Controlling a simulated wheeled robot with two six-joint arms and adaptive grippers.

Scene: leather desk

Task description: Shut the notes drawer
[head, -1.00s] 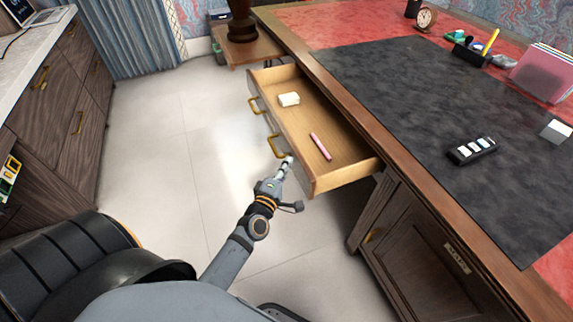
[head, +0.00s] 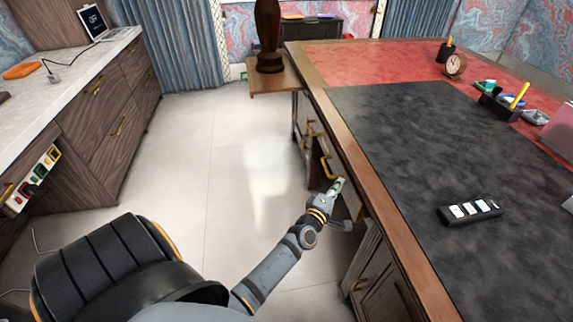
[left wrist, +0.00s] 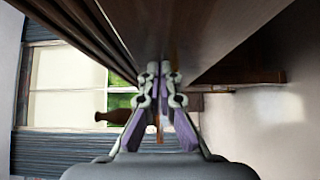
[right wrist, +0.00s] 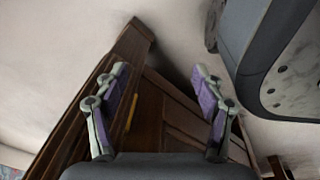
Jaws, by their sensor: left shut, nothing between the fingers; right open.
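The notes drawer (head: 319,148), with brass handles (head: 326,168), sits under the edge of the desk top (head: 350,150) in the head view. Its inside does not show, and I cannot tell whether its front is fully flush. My left gripper (head: 339,184) is shut and empty, with its tips at the drawer front near the closer handle. In the left wrist view the shut fingers (left wrist: 160,68) point at dark wood, and contact is unclear. My right gripper (right wrist: 163,75) is open and empty in the right wrist view, with wooden desk panels beyond it; it is outside the head view.
A black remote-like device (head: 470,210) lies on the dark desk mat (head: 420,140). A small clock (head: 455,66) and a pen holder (head: 446,50) stand at the back. The floor (head: 230,170) left of the desk is clear.

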